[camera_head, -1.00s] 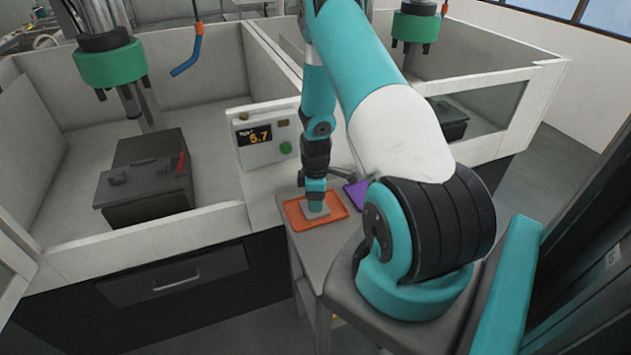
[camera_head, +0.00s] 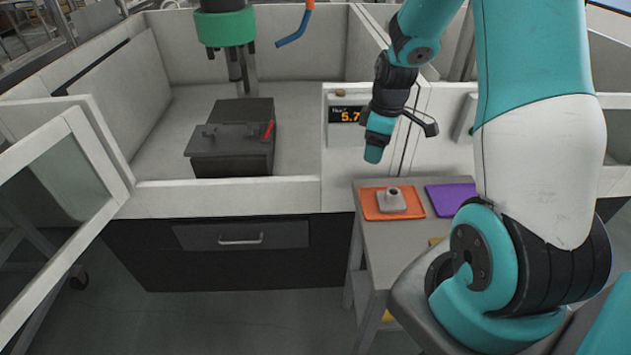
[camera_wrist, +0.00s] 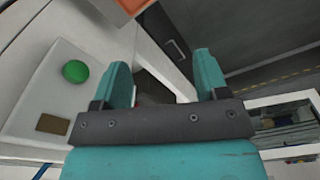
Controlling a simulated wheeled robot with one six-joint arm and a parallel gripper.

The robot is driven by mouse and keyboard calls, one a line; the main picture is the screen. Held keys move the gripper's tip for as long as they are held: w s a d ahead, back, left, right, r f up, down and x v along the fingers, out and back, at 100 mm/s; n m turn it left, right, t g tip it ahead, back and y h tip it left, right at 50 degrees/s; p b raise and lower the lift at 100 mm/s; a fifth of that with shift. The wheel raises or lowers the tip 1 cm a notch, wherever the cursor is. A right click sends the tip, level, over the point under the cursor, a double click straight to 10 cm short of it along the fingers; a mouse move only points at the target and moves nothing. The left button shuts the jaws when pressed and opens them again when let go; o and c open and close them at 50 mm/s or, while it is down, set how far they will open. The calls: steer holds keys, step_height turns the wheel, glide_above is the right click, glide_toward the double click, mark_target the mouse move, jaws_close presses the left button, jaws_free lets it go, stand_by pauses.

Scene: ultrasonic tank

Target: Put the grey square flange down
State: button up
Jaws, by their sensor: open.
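The grey square flange (camera_head: 391,199) sits on the orange tray (camera_head: 373,206) on the small side table, its round collar facing up. My gripper (camera_head: 373,154) is above and a little left of the flange, clear of it. In the wrist view my gripper (camera_wrist: 163,80) shows two teal fingers spread apart with nothing between them. The flange is not seen in the wrist view; only an orange corner, likely of the tray, shows at its top edge.
A purple tray (camera_head: 452,197) lies right of the orange one. The control box (camera_head: 346,122) with a lit display stands behind my gripper. A dark lidded box (camera_head: 230,160) sits in the white enclosure. An open glazed door (camera_head: 62,190) stands at left.

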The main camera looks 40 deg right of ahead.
steer(key=s+a+r+y, duration=0.15)
steer(key=a+r, duration=0.25)
steer(key=a, duration=0.4)
steer(key=s+a+r, duration=0.2)
steer(key=a+r, duration=0.2)
steer(key=a, duration=0.3)
steer(key=s+a+r+y, duration=0.1)
steer(key=s+a+r, duration=0.1)
steer(key=a+r, duration=0.45)
steer(key=s+a+r+y+b, duration=0.1)
steer(key=s+a, duration=0.8)
steer(key=s, duration=0.3)
steer(key=shift+s+a+r+g, duration=0.15)
steer(key=shift+a+r+g, duration=0.05)
steer(key=shift+a+g, duration=0.1)
